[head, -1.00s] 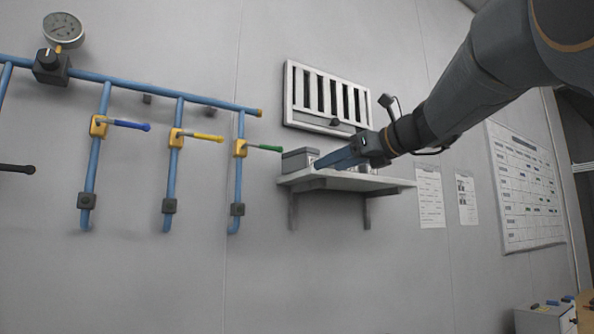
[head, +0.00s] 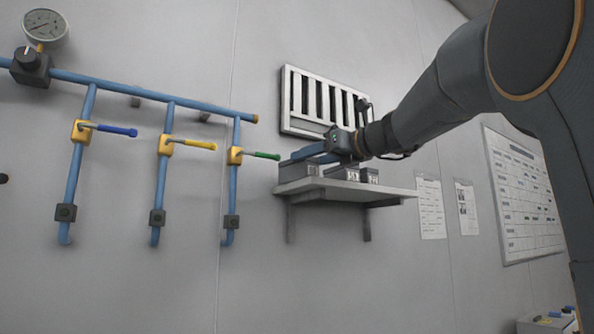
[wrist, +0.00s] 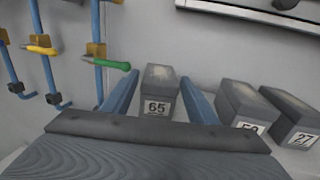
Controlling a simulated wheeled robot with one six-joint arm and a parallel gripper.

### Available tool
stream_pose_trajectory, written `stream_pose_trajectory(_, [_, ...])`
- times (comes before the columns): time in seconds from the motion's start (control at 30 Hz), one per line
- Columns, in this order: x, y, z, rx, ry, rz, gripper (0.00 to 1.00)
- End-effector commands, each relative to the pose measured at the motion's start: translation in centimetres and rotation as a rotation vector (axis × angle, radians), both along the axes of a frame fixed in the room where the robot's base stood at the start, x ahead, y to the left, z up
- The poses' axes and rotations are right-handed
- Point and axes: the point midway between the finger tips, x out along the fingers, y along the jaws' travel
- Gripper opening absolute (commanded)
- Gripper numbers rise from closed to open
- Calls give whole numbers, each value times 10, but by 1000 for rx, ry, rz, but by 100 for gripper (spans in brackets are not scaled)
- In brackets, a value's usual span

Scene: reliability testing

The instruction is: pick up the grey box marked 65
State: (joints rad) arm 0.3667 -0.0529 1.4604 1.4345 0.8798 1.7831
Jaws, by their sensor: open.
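The grey box marked 65 (wrist: 158,91) stands on the shelf in the wrist view, its label facing me. My gripper (wrist: 160,92) is open, with one blue finger on each side of this box in the picture. I cannot tell whether the fingers touch it or are level with it. In the head view my gripper (head: 306,156) is over the left part of the shelf (head: 345,191), with a grey box (head: 297,171) just below the fingers.
Two more grey boxes stand to the right in the wrist view, one with a partly hidden label (wrist: 240,104) and one marked 27 (wrist: 292,118). A green-handled valve (head: 260,155) is left of the shelf. A white vent (head: 322,100) is on the wall above.

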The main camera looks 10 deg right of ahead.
Motion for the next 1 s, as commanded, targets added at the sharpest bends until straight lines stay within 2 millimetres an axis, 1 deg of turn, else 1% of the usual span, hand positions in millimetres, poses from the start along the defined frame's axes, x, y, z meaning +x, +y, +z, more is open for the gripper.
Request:
stream_pose_trajectory(0.17, [13, 8, -1, 1, 3, 4, 53])
stream_pose_trajectory(0.3, [32, 19, -3, 0, 2, 6, 53])
stream_pose_trajectory(0.4, [42, 24, -3, 0, 1, 5, 53])
stream_pose_trajectory(0.5, [46, 26, -3, 1, 0, 3, 53])
stream_pose_trajectory(0.67, [46, 26, -4, 0, 0, 2, 53])
stream_pose_trajectory(0.7, [46, 26, -4, 0, 0, 2, 46])
stream_pose_trajectory(0.93, [45, 25, -4, 0, 0, 2, 8])
stream_pose_trajectory(1.0, [45, 25, -3, 0, -2, 2, 8])
